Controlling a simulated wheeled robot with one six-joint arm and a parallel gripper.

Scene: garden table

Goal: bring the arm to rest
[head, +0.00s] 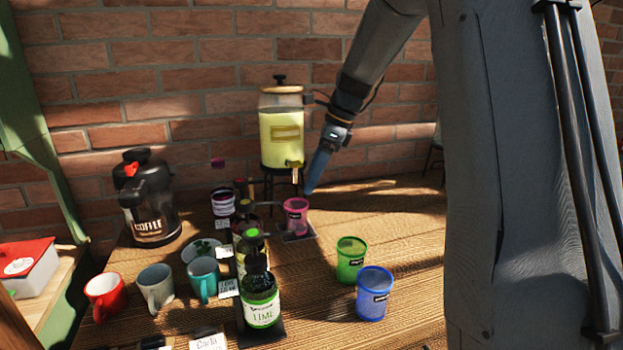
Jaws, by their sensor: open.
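My arm reaches in from the upper right of the head view, angled down and to the left. My gripper (310,188), with blue fingers, points down beside the drink dispenser's tap. It is open, seen from the side, with one finger mostly covering the other. A pink cup (296,217) stands upright on a dark square coaster (301,238) just below and left of the fingertips. I see nothing held in the jaws, and whether they touch the cup is hard to tell.
The dispenser (281,135) of yellow drink stands behind. Green (351,262) and blue (373,297) cups stand front right. A lime bottle (261,298), several mugs (204,280) and a coffee pot (150,205) fill the left. The wooden table (400,225) is clear at the right.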

